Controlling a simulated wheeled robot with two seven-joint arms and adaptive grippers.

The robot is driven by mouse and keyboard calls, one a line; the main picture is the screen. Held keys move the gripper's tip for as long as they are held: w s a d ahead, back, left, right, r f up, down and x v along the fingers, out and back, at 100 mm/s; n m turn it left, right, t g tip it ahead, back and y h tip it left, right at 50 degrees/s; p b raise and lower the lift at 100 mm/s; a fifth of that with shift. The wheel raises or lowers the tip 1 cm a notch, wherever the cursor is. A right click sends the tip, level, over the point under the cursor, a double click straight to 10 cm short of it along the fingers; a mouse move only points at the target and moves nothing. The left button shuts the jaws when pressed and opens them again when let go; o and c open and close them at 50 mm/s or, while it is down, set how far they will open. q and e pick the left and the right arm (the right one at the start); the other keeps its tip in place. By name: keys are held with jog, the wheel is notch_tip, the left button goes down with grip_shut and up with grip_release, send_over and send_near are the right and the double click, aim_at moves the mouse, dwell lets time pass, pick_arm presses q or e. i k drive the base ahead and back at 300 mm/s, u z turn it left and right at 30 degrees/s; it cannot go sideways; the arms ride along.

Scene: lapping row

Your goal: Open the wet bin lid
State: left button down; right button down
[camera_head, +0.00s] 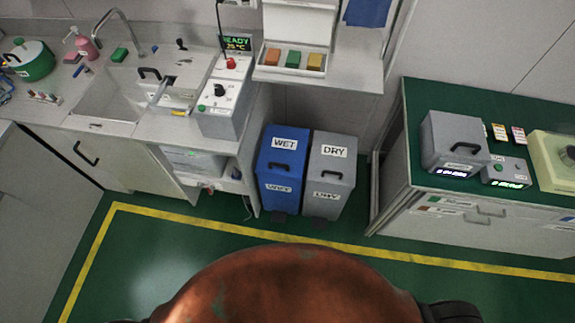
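The wet bin (279,181) is a blue upright bin on the floor, labelled WET on its lid (285,147). The lid is shut and has a dark handle on top. A grey bin labelled DRY (328,182) stands right beside it on its right, also with its lid shut. Dark pedals show at the foot of both bins. Neither of my grippers is in view. Part of my own orange-brown body fills the bottom middle of the picture.
A sink counter (160,123) with a grey control box (222,105) stands left of the bins. A green-topped bench (408,112) stands to the right. Yellow tape (190,220) crosses the green floor in front. The floor before the bins looks clear.

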aim_at(283, 152)
jog(key=z, duration=1.4)
jog(key=k, duration=0.85)
jog(key=u, duration=1.4)
jog(key=i, duration=0.5)
jog(key=u, duration=0.1)
